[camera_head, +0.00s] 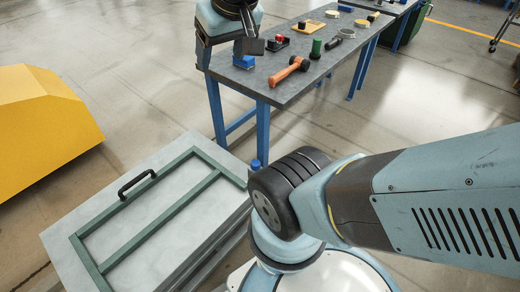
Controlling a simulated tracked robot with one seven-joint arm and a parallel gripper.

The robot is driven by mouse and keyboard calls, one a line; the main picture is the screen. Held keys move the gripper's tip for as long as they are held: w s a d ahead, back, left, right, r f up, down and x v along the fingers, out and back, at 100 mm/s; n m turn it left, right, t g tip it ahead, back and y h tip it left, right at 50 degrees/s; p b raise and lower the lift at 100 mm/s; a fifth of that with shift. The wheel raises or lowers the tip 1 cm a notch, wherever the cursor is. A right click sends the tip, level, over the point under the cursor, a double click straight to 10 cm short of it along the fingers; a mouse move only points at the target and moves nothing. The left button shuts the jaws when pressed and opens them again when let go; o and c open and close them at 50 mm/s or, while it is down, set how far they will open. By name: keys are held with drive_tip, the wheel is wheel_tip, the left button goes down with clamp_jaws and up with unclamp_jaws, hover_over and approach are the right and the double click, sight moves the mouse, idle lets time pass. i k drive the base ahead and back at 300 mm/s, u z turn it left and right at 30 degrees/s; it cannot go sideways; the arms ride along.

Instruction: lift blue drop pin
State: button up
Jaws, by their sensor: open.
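A small blue knob (256,165), which looks like the blue drop pin, stands upright at the right corner of the green-framed panel (185,207). Its lower part is partly hidden by my arm and the panel's edge. My gripper (249,46) is up and away from it, at the far left end of the workbench. The gripper points down, is open and has nothing visible between its jaws. The panel lies flat and has a black handle (137,184) on its left side.
The dark workbench (268,84) carries a blue block (244,62) close to my gripper, an orange hammer (289,71), a green cylinder (315,48) and several other items. A yellow housing (45,130) stands on the left. Open floor lies between it and the bench.

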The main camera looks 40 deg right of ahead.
sight(255, 165)
drive_tip(key=z, duration=0.15)
drive_tip(key=k, duration=0.15)
drive_tip(key=z, duration=0.35)
